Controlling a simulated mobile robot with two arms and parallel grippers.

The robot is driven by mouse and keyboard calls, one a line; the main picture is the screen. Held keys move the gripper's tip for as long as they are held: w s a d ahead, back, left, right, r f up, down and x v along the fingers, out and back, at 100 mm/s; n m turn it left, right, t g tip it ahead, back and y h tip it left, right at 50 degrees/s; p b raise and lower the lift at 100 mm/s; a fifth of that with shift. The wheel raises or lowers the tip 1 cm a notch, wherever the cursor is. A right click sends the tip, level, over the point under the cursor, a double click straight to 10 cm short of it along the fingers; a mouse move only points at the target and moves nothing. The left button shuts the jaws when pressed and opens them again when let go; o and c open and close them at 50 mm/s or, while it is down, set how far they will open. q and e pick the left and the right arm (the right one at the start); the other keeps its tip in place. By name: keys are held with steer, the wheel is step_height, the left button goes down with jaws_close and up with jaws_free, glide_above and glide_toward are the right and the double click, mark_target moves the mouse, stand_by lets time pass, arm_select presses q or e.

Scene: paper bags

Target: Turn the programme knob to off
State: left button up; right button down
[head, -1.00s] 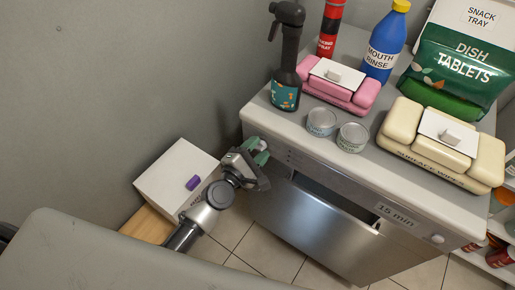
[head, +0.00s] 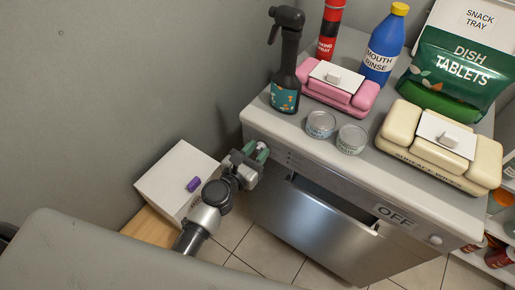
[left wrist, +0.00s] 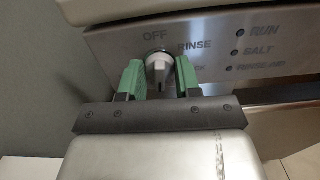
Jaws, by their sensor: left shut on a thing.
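The programme knob (left wrist: 159,68) is a small grey-white knob on the metal control panel of the dishwasher (head: 305,222). In the left wrist view, the printed words OFF (left wrist: 155,37) and RINSE (left wrist: 195,47) stand above it. My left gripper (left wrist: 158,77) has its green fingers on both sides of the knob and is shut on it. In the head view, my left gripper (head: 255,154) is at the panel's left end and hides the knob. The display (head: 394,216) at the panel's right reads OFF. My right gripper is not in view.
The dishwasher top holds a black spray bottle (head: 286,65), two tins (head: 320,124), pink (head: 340,90) and cream (head: 440,150) packs, a blue mouth rinse bottle (head: 382,52) and a green tablets bag (head: 455,75). A white box (head: 170,172) stands left of my gripper.

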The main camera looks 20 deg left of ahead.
arm_select(q)
steer(key=o, duration=1)
steer(key=shift+c, duration=0.2)
steer(key=b+v, duration=0.1)
steer(key=v, duration=0.5)
